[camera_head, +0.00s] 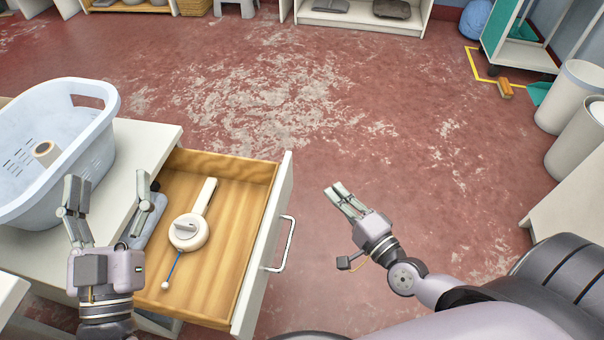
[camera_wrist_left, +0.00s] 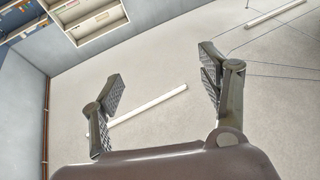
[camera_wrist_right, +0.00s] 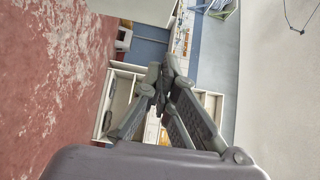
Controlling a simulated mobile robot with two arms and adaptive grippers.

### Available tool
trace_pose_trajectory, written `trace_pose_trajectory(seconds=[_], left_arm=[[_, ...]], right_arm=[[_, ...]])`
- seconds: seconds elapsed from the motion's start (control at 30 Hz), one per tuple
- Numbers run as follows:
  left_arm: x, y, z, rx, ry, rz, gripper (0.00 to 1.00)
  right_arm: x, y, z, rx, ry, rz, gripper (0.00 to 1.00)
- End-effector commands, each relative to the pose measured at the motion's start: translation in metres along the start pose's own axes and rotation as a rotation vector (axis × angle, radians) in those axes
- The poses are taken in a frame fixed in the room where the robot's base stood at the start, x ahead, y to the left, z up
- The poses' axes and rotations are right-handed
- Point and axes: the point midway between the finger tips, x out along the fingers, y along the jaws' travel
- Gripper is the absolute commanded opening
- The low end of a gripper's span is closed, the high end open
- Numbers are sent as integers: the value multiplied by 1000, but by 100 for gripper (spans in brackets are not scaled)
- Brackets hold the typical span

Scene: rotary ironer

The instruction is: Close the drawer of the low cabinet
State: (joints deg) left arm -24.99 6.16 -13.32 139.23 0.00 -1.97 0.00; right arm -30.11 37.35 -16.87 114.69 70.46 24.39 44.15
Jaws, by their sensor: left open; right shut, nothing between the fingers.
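The low cabinet (camera_head: 150,140) is white and stands at the lower left in the head view. Its drawer (camera_head: 222,240) is pulled out to the right, showing a wooden inside. The drawer's white front (camera_head: 262,250) carries a metal bar handle (camera_head: 284,244). A white round device with a long handle (camera_head: 187,232) lies in the drawer. My left gripper (camera_head: 108,190) is open and empty above the cabinet, left of the drawer. My right gripper (camera_head: 340,195) is shut and empty over the floor, right of the drawer front and apart from the handle.
A pale blue basket (camera_head: 85,150) with a roll (camera_head: 45,152) inside stands on the cabinet top. A grey-blue object (camera_head: 148,220) lies beside the drawer, partly behind my left gripper. The red floor right of the drawer is clear. White bins (camera_head: 566,100) stand at the far right.

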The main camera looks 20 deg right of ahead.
Motion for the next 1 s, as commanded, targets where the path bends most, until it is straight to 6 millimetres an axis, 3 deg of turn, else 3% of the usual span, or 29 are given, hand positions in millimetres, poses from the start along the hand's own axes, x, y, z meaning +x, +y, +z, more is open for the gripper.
trace_pose_trajectory(seconds=[0.2, 0.4, 0.63, 1.0], left_arm=[[0, 1, -6, -2, 37, 2, 69], [0, -1, 3, 1, -27, -2, 69], [-2, -3, 19, 4, -110, -6, 69], [-3, -3, 22, 4, -121, -7, 69]], right_arm=[[49, -2, 0, 2, 2, -6, 0], [78, -2, 12, 5, 0, -2, 0], [93, -1, 27, 0, -1, -1, 0], [94, 0, 29, -1, -2, 0, 0]])
